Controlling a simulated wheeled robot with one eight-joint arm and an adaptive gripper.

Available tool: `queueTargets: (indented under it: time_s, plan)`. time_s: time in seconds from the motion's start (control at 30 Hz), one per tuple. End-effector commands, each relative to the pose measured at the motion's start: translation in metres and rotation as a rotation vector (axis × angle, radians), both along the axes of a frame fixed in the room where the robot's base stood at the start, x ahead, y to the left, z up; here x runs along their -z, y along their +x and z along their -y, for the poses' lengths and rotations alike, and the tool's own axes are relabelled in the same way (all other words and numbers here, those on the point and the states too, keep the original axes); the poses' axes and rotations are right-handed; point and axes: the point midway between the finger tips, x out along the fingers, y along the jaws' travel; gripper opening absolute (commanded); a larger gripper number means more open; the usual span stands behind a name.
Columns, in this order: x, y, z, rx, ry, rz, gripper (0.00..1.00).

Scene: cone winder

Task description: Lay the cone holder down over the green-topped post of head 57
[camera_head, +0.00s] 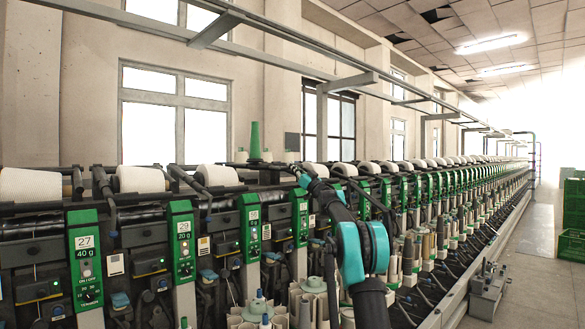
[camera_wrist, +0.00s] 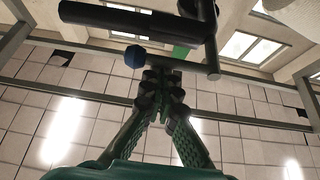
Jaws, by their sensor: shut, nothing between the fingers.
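In the wrist view my gripper (camera_wrist: 160,82) points up toward the ceiling, and its fingers are together with nothing between them. A black cone holder (camera_wrist: 118,17), a thick bar joined to an upright dark rod, crosses just beyond the fingertips. A dark blue knob (camera_wrist: 135,56) and a green piece (camera_wrist: 181,51) show close to the fingertips; I cannot tell whether any touch. In the head view my arm covers part of the row and hides the spot in front of it. The number 57 cannot be read on any green panel, and I cannot pick out its post.
The winder's heads run off to the right, with green panels (camera_head: 87,258) and white cones (camera_head: 141,179) on top. An overhead rail (camera_head: 211,30) runs above. Green crates (camera_head: 573,205) stand at the far right. The aisle floor (camera_head: 525,270) is mostly clear beside a grey metal unit (camera_head: 488,291).

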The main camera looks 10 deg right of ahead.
Motion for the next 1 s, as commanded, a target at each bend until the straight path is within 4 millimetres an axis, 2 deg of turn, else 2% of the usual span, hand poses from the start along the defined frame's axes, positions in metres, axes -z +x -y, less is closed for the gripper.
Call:
queueTargets:
  time_s: [1.0]
  plan:
    - [0.0093, 0.0001, -0.0001, -0.001, 0.124, -0.09, 0.0]
